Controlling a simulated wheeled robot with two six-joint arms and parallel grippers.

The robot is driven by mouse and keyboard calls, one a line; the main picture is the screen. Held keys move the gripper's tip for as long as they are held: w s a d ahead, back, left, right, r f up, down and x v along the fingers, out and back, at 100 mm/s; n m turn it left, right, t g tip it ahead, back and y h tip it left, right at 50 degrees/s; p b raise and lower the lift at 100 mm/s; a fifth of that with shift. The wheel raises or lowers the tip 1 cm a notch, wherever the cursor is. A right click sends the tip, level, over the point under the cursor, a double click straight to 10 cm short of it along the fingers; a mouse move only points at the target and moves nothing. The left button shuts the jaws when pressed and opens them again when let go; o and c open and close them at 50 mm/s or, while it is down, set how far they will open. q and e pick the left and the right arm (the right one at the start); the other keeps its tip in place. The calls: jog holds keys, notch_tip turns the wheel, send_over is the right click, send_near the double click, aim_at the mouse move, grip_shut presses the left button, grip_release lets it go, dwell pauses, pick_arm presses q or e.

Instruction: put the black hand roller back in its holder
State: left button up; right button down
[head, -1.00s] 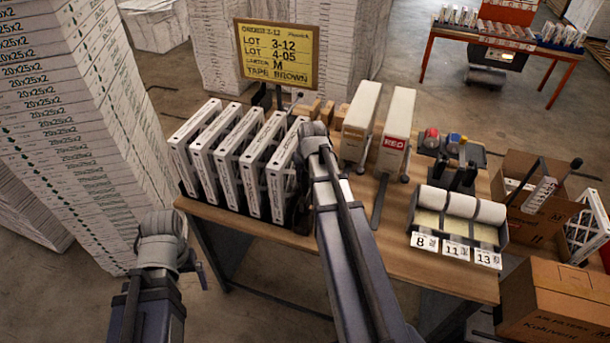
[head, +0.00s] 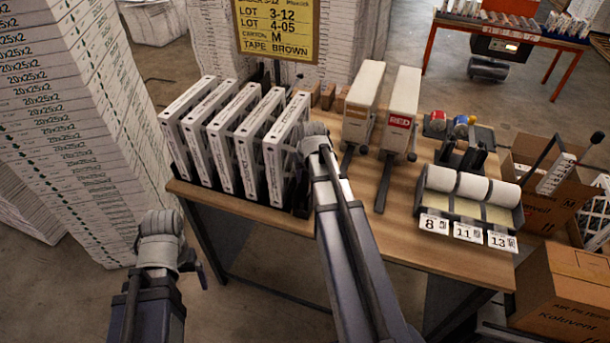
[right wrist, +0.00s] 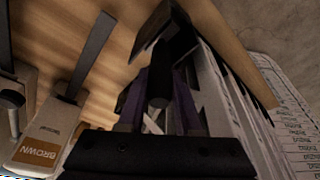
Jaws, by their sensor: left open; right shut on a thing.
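My right gripper (right wrist: 158,105) is shut on a black cylindrical grip (right wrist: 160,85) with a wider black part beyond it; this looks like the hand roller. In the head view my right gripper (head: 308,165) is at the table's front edge, beside the right end of the filter row, its fingers mostly hidden behind my wrist. My left gripper (head: 165,235) is open and empty, low at the left and off the table. Black upright holders (head: 462,155) stand at the table's right back; I cannot tell which one is the roller's.
White boxed filters (head: 235,145) stand in a row at the table's left. A label-roll dispenser (head: 465,205) is at the right, and cartons (head: 565,290) stand beyond the table's right edge. Bare wood (head: 370,230) lies between.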

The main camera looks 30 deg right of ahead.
jog(key=c, duration=0.5)
grip_release()
jog(key=shift+r, duration=0.1)
jog(key=p+v, duration=0.7)
jog(key=shift+s+r+p, duration=0.15)
jog(key=shift+r+p, duration=0.15)
jog(key=shift+r, duration=0.05)
jog(key=shift+f, duration=0.1)
